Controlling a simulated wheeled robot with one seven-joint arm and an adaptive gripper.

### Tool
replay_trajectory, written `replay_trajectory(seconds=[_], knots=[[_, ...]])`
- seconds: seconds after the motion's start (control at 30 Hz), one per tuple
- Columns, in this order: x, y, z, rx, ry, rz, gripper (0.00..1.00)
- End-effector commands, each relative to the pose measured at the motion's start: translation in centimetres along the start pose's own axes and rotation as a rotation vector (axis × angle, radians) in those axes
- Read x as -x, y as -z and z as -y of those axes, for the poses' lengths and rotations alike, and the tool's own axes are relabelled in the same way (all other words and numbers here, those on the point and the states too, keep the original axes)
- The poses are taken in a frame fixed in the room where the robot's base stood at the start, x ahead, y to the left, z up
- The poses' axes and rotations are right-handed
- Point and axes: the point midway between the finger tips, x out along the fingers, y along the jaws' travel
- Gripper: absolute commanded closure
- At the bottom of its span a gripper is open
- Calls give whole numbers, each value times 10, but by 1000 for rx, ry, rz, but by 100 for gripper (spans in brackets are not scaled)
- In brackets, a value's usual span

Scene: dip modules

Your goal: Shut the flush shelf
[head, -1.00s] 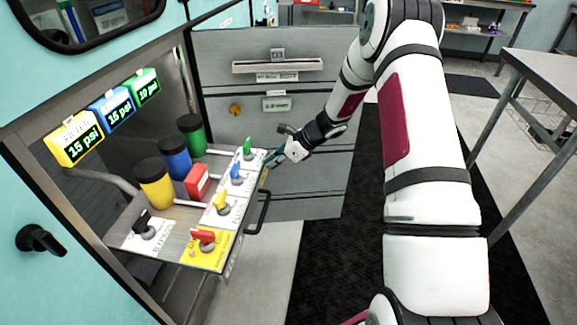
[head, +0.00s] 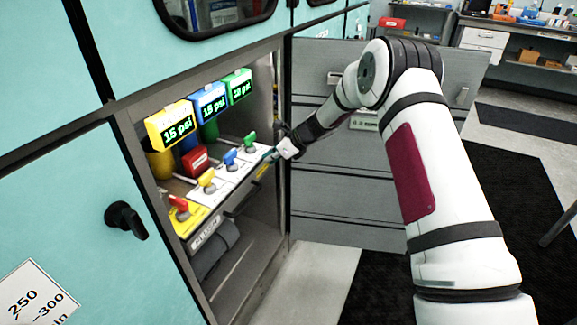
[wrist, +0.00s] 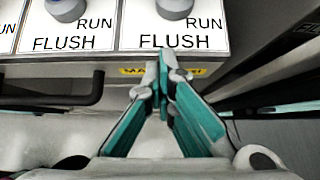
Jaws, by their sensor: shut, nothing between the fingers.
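The flush shelf (head: 195,212) is a tray with yellow and white panels and red, yellow, blue and green knobs. It sits within the cabinet opening, its front edge close to the frame; I cannot tell whether it is fully in. Its dark bar handle (head: 246,194) runs along the front, and the handle's end shows at the left in the wrist view (wrist: 60,100). My gripper (head: 268,156) is shut and empty at the far end of the shelf front. In the wrist view its teal fingertips (wrist: 166,62) are at the shelf's front edge, over a yellow label, seemingly touching it.
The open grey cabinet door (head: 340,205) stands behind my arm at the opening's far side. Pressure displays (head: 208,103) hang above the shelf. A black knob (head: 126,220) is on the teal panel at left. The floor right of the door is clear.

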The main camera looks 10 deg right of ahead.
Motion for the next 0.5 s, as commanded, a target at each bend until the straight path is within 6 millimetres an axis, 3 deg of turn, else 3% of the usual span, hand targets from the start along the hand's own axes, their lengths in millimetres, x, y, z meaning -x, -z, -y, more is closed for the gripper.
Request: replay_trajectory(seconds=[0.03, 0.2, 0.5], knots=[[-12, -6, -3, 4, -6, 0, 100], [-30, -25, -2, 3, -4, -1, 100], [-47, -43, -1, -1, -3, -3, 100]])
